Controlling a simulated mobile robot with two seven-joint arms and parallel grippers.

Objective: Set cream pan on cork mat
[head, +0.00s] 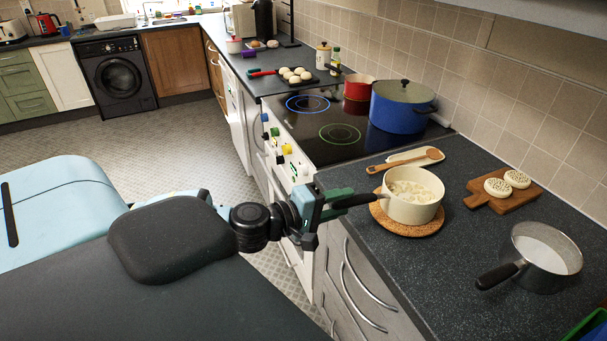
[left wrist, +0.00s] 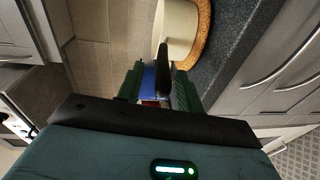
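The cream pan (head: 413,209) holds pale pieces and sits upright on the round cork mat (head: 402,231) on the dark counter. Its dark handle points left toward my left gripper (head: 340,200). In the left wrist view the handle (left wrist: 164,72) lies between the fingers of my left gripper (left wrist: 160,92), nearer the right finger. A gap shows between the handle and the left finger, so the gripper is open around it. Part of the cork mat (left wrist: 204,32) shows beyond the fingers. My right gripper is not in view.
Behind are the hob (head: 325,130), a blue pot (head: 398,110) and a red pot (head: 358,88). A wooden spoon (head: 410,159) lies on a rest near the pan. To the right are a wooden board (head: 500,200) with buns and a steel saucepan (head: 540,262).

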